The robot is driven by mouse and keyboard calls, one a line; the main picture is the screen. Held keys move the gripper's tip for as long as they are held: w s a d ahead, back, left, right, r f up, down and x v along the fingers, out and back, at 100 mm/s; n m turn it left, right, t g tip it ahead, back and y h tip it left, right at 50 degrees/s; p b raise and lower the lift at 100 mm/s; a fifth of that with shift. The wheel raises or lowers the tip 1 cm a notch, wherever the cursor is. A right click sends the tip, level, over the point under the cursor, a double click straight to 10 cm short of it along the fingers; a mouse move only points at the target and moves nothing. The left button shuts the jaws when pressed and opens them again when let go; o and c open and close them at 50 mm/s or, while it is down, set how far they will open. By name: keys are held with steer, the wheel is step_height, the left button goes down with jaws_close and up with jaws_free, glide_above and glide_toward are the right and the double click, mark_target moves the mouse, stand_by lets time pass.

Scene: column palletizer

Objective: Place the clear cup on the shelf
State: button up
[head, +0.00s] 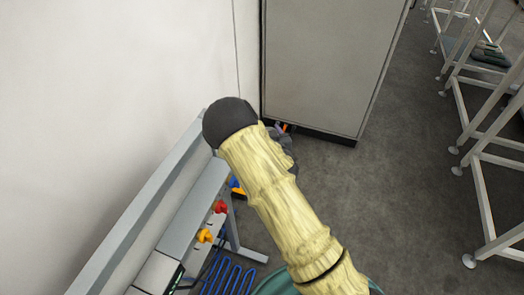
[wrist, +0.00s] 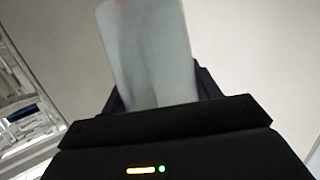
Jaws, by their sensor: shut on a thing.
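The clear cup (wrist: 148,55) shows in the wrist view as a pale, translucent shape at the top middle. My gripper (wrist: 160,95) is shut on it, with dark fingers at its two sides. In the head view my arm hides the gripper and the cup. I cannot make out a shelf for certain in either view.
A tall grey cabinet (head: 330,65) stands ahead against the white wall (head: 110,70). A grey metal frame (head: 150,205) with red and yellow knobs (head: 213,220) is at the left. White metal racks (head: 478,150) stand at the right. The grey floor (head: 385,200) between is clear.

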steer(key=shift+f, duration=2.1)
steer(key=shift+f, duration=0.15)
steer(key=shift+f+p, duration=0.3)
steer(key=shift+f, duration=1.65)
steer(key=shift+f, duration=0.2)
steer(key=o, duration=0.9)
steer(key=shift+r, duration=0.1)
steer(key=shift+o, duration=0.2)
